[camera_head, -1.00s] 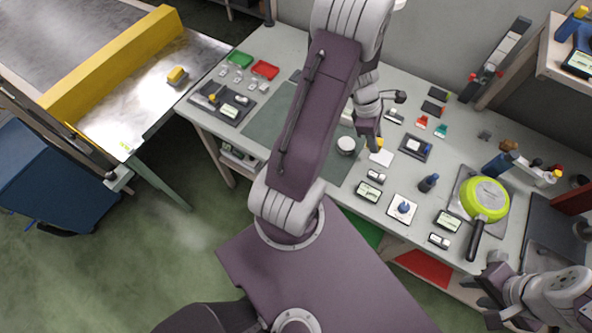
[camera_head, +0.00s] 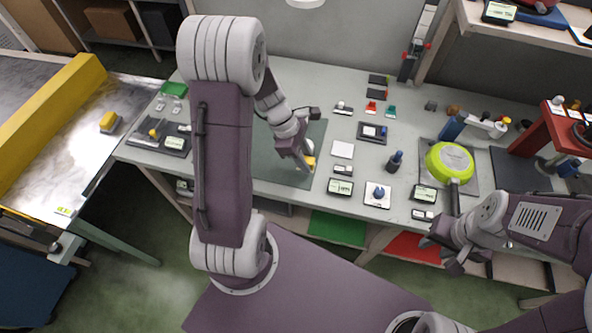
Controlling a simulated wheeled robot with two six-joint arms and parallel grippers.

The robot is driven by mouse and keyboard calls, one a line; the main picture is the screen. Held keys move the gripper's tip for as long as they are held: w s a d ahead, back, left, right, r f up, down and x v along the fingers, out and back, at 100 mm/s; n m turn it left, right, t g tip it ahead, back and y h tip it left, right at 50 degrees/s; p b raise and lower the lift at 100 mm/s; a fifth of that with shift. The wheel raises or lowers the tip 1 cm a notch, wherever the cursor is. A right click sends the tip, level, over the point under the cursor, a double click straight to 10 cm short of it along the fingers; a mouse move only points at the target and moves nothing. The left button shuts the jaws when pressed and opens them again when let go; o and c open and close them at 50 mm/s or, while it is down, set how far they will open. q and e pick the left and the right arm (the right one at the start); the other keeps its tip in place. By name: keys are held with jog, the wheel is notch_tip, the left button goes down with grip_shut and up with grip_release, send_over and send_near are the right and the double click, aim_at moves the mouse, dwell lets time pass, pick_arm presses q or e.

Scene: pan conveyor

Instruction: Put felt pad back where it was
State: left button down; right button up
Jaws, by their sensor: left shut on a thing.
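My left gripper (camera_head: 304,163) is over the dark green mat (camera_head: 266,164) on the workbench, pointing down. It is shut on a small yellow thing (camera_head: 310,163) at its fingertips. I cannot tell for sure whether this is the felt pad, or whether it touches the mat. A flat white square (camera_head: 342,149) lies on the bench just right of the gripper. My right gripper (camera_head: 440,256) is open and empty near the front edge at the lower right.
A green pan (camera_head: 449,160) lies on a grey mat at right. Small displays, a dark bottle (camera_head: 394,161) and a dark framed tray (camera_head: 372,132) crowd the bench right of the green mat. A black tray (camera_head: 172,138) is at left. My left arm hides part of the bench.

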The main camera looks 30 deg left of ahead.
aim_at(301, 176)
pick_arm(q)
jog(key=a, duration=0.1)
jog(key=a+f, duration=0.1)
jog(key=shift+s+a+f, duration=0.3)
jog(key=shift+s+a, duration=0.05)
notch_tip(301, 176, down, 4)
jog(key=shift+d+r+b, duration=0.1)
jog(key=shift+r+b, duration=0.1)
jog(key=shift+b, duration=0.4)
jog(key=shift+f, duration=0.25)
jog(key=shift+f, duration=0.1)
jog(key=c, duration=1.1)
grip_release()
jog(key=shift+o, duration=0.2)
